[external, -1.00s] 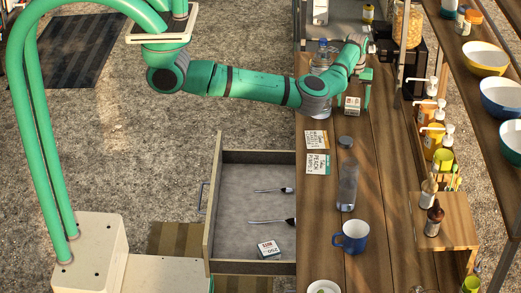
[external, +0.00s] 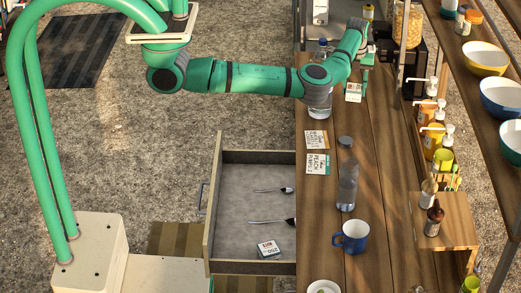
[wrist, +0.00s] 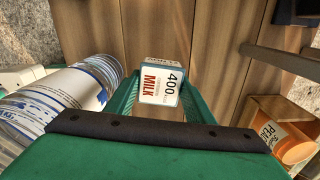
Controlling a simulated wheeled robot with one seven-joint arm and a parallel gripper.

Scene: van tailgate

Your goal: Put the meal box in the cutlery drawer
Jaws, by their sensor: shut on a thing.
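A small white box (wrist: 160,82) marked "400" and "MILK" is between the green fingers of my gripper (wrist: 157,95) in the wrist view. My gripper is shut on it. In the external view the box (external: 353,93) is over the far part of the wooden counter, under my gripper (external: 362,82). I cannot tell its exact height above the wood. The drawer (external: 213,205) is pulled open to the left of the counter. Inside lie two pieces of cutlery (external: 270,221) and another small white box with red print (external: 268,248) near the front side.
A clear bottle (external: 320,97) stands close left of my gripper; it is large in the wrist view (wrist: 65,98). Two flat cards (external: 317,163), another bottle (external: 347,180) and a blue mug (external: 352,237) stand along the counter. The drawer's middle floor is mostly bare.

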